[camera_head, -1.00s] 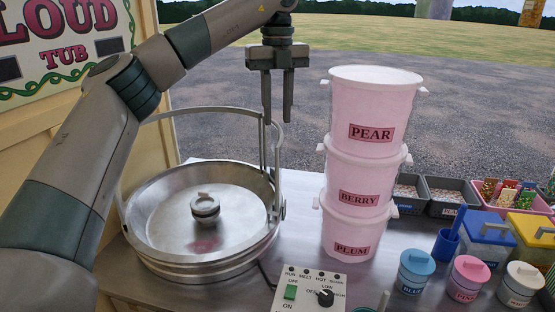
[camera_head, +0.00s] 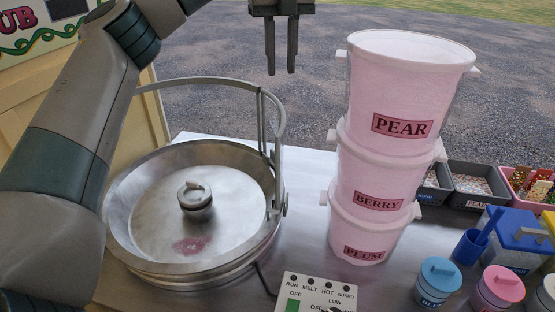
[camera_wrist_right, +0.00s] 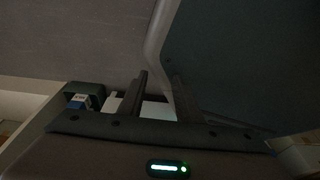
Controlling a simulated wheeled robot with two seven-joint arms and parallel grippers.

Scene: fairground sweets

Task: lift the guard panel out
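The guard around the metal tub (camera_head: 125,225) is a grey curved hoop (camera_head: 215,82) standing over the tub's back and right sides. Thin upright bars (camera_head: 261,125) stand inside its right end, and a bracket (camera_head: 280,205) meets the tub rim at right. I cannot make out a separate panel sheet. My left gripper (camera_head: 281,72) points down, empty, its two fingers slightly apart. In the picture its tips are just above the hoop's right shoulder, not touching it. My right gripper (camera_wrist_right: 158,78) shows only in the dark right wrist view, fingers apart with nothing clear between them.
A tall stack of pink buckets (camera_head: 408,85) stands right of the hoop, close to my left gripper. A control box (camera_head: 318,288) sits in front. Lidded jars (camera_head: 438,280), a blue-lidded box (camera_head: 515,240) and trays (camera_head: 470,182) fill the right side. A knobbed hub (camera_head: 195,198) stands in the tub.

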